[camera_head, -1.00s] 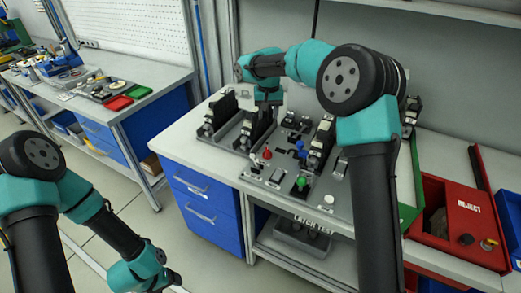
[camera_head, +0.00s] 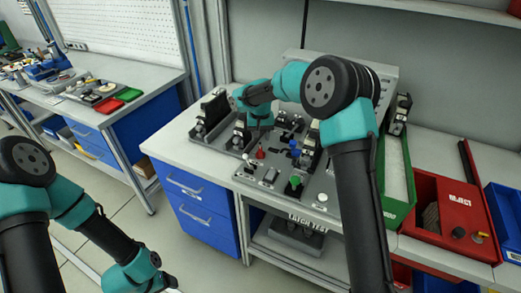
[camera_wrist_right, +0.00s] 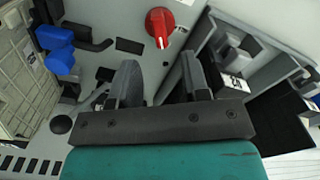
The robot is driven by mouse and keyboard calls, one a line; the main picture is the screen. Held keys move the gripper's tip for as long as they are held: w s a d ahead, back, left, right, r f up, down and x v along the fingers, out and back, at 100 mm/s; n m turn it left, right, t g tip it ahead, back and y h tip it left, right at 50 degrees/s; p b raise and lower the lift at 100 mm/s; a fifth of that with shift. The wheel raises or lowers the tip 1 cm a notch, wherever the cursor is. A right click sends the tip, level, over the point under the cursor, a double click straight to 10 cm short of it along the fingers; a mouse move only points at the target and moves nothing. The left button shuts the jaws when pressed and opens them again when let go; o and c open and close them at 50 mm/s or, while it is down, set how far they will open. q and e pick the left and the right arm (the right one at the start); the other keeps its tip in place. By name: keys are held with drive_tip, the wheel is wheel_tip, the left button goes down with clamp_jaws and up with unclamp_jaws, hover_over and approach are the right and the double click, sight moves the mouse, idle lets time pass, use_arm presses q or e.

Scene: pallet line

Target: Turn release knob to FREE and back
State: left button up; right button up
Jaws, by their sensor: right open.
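A red knob (camera_head: 260,153) stands on the grey test panel (camera_head: 272,187) on the bench. In the right wrist view the red knob (camera_wrist_right: 158,24) has a pale pointer mark on its face and lies beyond the fingertips, apart from them. My right gripper (camera_wrist_right: 161,78) is open, its two dark fingers spread with nothing between them. In the head view my right wrist (camera_head: 262,117) hangs above the panel, behind the red knob; its fingers are hard to make out there. The knob's lettering cannot be read. My left arm is at lower left, its gripper outside the picture.
A blue part (camera_wrist_right: 60,60) and a black round button (camera_wrist_right: 61,124) are left of my right fingers in the wrist view. A green knob (camera_head: 295,184) is at the panel's front. A green-edged tray (camera_head: 397,180) and red reject bin (camera_head: 425,182) stand to the right.

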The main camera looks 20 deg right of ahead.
sight(260, 150)
wheel_tip(260, 150, down, 7)
drive_tip(key=shift+f, duration=0.1)
idle(0.4)
clamp_jaws()
